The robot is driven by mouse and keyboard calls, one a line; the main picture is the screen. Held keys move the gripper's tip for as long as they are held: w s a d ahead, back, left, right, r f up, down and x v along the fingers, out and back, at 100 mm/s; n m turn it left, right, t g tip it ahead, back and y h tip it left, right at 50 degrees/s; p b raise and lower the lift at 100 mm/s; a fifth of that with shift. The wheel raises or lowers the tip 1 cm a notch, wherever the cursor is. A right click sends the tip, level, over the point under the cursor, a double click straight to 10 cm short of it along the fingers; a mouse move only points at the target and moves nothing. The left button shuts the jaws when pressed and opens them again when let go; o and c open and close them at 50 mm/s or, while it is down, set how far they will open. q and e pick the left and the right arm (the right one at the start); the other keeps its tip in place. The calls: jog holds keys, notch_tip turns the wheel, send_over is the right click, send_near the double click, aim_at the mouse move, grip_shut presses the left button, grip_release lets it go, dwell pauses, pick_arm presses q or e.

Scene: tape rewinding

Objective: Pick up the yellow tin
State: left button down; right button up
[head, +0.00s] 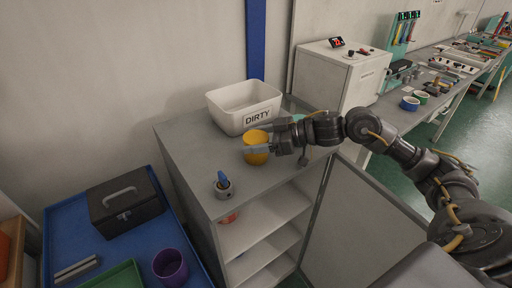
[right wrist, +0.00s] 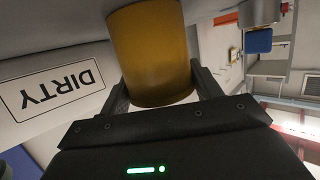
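The yellow tin (head: 257,157) is upright at the right part of the grey cabinet top, in front of the white DIRTY bin. My right gripper (head: 257,145) reaches in from the right, with one finger across the tin's near side. In the right wrist view the tin (right wrist: 152,55) stands between the two fingers of the gripper (right wrist: 158,82). I see no clear gap on either side, so it looks shut on the tin. Whether the tin's base touches the cabinet top is hard to tell. My left gripper is not in view.
The DIRTY bin (head: 244,105) stands close behind the tin. A small grey cup (head: 223,190) with a blue item is on the cabinet's (head: 188,148) near edge. A black toolbox (head: 124,205) and a purple cup (head: 170,266) are on the blue table at lower left.

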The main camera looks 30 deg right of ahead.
aim_at(256, 137)
jog(key=c, duration=0.4)
notch_tip(256, 137, up, 10)
jog(key=shift+b, duration=0.3)
